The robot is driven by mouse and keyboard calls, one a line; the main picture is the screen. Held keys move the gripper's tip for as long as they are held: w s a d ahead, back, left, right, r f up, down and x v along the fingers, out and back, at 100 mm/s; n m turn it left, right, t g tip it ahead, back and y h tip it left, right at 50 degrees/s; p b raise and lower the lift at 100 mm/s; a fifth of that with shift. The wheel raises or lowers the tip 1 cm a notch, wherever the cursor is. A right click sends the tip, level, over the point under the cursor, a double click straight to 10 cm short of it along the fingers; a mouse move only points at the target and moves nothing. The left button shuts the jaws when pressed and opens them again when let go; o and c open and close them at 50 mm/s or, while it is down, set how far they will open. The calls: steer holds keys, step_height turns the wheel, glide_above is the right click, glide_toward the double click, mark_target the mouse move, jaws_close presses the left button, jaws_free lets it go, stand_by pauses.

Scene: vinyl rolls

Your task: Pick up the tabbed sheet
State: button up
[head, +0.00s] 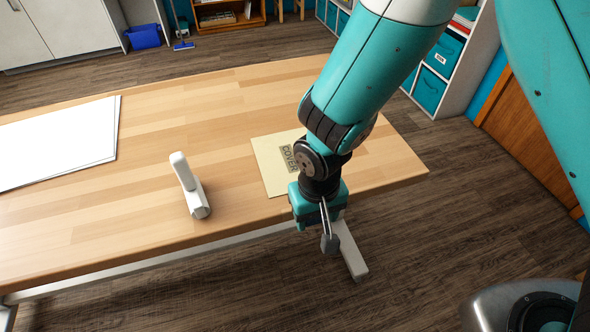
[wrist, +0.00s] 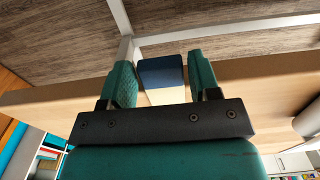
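The pale yellow sheet marked COVER (head: 267,165) lies flat near the front right edge of the table, partly hidden by my arm in the head view. In the wrist view a strip of the pale sheet (wrist: 166,96) shows, with a dark blue tab (wrist: 160,72) sticking out past the table edge over the floor. My gripper (wrist: 160,64) is open, with one teal finger on each side of the tab. I cannot tell the exact height of the fingers relative to the tab.
A large white board or sheet (head: 55,143) lies farther left. A metal table leg (head: 350,250) stands below the edge. The tabletop between these things is clear.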

steer(key=c, duration=0.5)
step_height(320, 180, up, 20)
steer(key=shift+r+p, duration=0.1)
steer(key=shift+p, duration=0.65)
steer(key=shift+o, duration=0.9)
steer(key=c, duration=0.6)
